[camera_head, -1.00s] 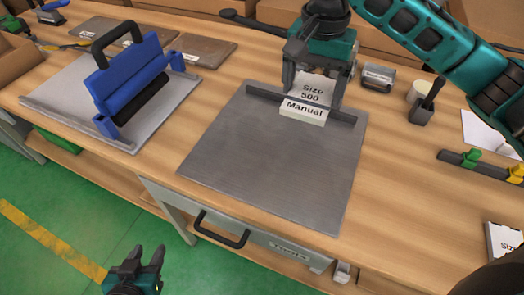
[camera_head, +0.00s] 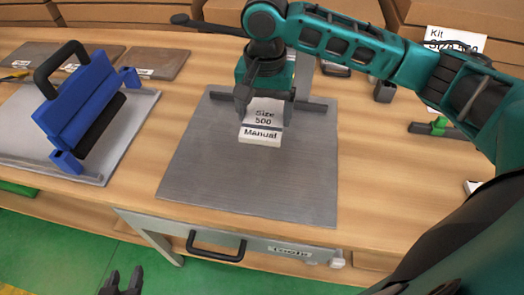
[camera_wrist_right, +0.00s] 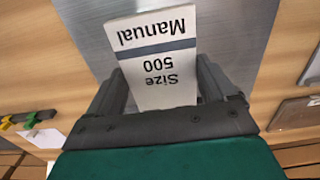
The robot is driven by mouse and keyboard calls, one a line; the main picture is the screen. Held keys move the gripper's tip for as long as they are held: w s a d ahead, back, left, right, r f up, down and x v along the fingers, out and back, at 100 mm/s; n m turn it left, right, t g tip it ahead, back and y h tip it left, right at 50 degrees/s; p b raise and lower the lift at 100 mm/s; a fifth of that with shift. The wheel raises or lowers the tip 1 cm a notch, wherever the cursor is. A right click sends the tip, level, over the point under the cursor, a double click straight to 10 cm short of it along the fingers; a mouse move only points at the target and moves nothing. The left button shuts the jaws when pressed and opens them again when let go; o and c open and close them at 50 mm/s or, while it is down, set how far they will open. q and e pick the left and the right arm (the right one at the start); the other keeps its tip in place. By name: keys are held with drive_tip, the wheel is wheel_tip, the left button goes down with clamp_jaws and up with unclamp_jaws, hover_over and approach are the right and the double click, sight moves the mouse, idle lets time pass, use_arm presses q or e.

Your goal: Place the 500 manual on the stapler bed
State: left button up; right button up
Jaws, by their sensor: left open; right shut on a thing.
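The 500 manual (camera_head: 262,122) is a small white booklet marked "Size 500 Manual". My right gripper (camera_head: 264,108) is shut on its far part, over the grey metal plate (camera_head: 250,178) that appears to be the stapler bed. In the right wrist view the manual (camera_wrist_right: 158,58) sits between the two fingers of my right gripper (camera_wrist_right: 165,85), with the plate (camera_wrist_right: 225,30) beneath. I cannot tell whether the manual touches the plate. My left gripper (camera_head: 122,280) is open and empty at the bottom left, in front of the table.
A dark bar (camera_head: 315,104) runs along the plate's back edge. A blue press with a black handle (camera_head: 82,105) stands on another grey plate at left. Brown boards (camera_head: 148,62) lie behind it. A drawer handle (camera_head: 215,246) juts from the table front.

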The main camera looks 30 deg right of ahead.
sight(264, 157)
wheel_tip(264, 157, down, 12)
drive_tip(key=shift+f+b, duration=0.1)
drive_tip(key=shift+b, duration=0.85)
drive_tip(key=o, duration=0.9)
wheel_tip(264, 157, up, 11)
drive_tip(key=shift+r+p, duration=0.2)
drive_tip(key=shift+p, duration=0.9)
drive_tip(key=shift+r, duration=0.45)
